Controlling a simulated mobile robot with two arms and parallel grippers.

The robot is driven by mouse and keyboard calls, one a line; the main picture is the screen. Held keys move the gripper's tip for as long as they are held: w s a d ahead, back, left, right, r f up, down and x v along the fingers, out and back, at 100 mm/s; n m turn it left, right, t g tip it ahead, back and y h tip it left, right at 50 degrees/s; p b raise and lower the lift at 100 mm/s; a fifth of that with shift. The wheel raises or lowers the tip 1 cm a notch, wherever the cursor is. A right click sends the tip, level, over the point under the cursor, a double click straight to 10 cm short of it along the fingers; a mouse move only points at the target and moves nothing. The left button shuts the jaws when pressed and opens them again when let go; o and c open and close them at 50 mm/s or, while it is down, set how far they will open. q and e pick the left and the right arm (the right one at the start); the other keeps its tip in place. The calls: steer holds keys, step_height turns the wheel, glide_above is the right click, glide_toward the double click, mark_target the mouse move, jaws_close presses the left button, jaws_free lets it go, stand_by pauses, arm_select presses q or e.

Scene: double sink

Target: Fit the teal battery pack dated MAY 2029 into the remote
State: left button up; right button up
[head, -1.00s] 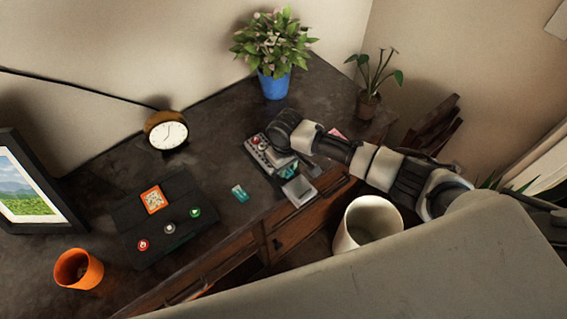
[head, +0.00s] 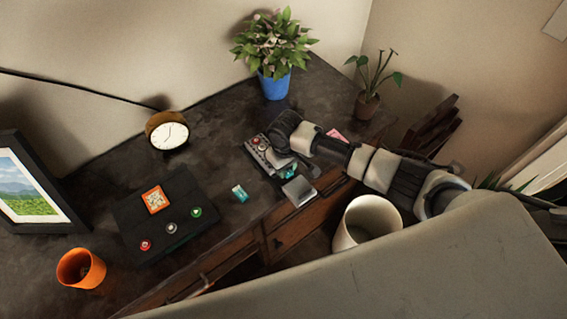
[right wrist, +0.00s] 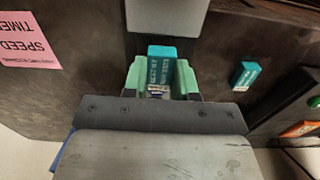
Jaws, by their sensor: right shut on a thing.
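My right gripper (right wrist: 160,78) is shut on a teal battery pack (right wrist: 161,54), held between its green fingers. White print on the pack is upside down in the right wrist view, and I cannot read its date surely. In the head view, this pack (head: 288,173) shows partly below the gripper. The grey remote (head: 255,148) with buttons lies on the desk by the gripper, which hides part of it. I cannot tell whether the pack touches it. A second teal pack (head: 240,193) lies apart on the desk; it also shows in the right wrist view (right wrist: 245,75).
A grey square piece (head: 299,191) is near the desk's front edge. A dark panel with buttons (head: 170,228), orange cup (head: 80,268), clock (head: 167,131) and blue flowerpot (head: 274,85) stand around. A pale bin (head: 366,220) is below the edge. A pink note (right wrist: 28,40) lies nearby.

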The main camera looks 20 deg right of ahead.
steer(key=shift+f+b, duration=0.8)
steer(key=shift+f, duration=0.6)
steer(key=o, duration=1)
